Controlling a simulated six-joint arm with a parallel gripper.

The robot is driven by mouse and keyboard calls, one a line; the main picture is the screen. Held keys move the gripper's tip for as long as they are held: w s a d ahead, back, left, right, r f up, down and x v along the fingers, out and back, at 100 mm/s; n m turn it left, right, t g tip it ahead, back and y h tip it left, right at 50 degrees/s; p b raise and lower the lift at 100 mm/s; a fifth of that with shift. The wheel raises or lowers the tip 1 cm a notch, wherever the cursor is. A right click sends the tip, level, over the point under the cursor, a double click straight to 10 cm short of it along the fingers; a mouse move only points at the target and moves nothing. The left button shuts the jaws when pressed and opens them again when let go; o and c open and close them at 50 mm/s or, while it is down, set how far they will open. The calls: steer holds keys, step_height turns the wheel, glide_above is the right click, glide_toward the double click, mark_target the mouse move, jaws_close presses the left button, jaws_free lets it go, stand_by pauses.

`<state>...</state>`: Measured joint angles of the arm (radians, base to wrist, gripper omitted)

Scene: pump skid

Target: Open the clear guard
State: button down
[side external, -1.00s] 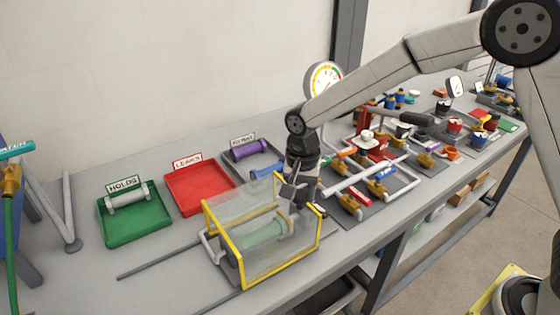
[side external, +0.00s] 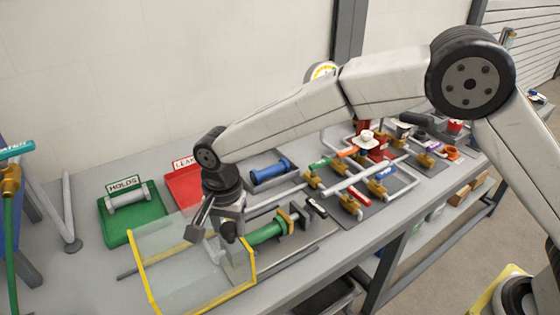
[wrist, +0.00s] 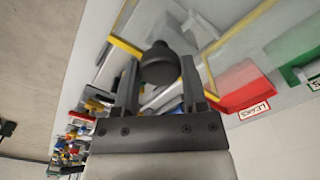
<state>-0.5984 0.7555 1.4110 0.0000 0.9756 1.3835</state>
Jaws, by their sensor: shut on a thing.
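The clear guard (side external: 180,262) is a see-through box with yellow edges. It stands at the front left of the bench, to the left of the green cylinder (side external: 266,232), most of which shows uncovered. My gripper (side external: 232,238) is at the guard's right end. In the wrist view my gripper (wrist: 158,88) is shut on a round dark knob (wrist: 160,66), with a finger on either side. A yellow guard edge (wrist: 126,46) shows beside it. My wrist hides part of the guard's back edge.
Behind the guard are a green HOLDS tray (side external: 118,232) with a grey cylinder and a red LEAKS tray (side external: 182,186). A blue cylinder (side external: 270,170) lies behind the green one. Pipes and valves (side external: 350,200) crowd the right. A thin rail (side external: 127,276) shows at left.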

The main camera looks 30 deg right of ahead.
mark_target(209, 251)
steer(key=shift+a, duration=2.45)
steer(key=shift+c, duration=0.7)
jaws_free()
steer(key=shift+r, duration=0.15)
step_height(209, 251, up, 8)
steer(key=shift+f, duration=0.2)
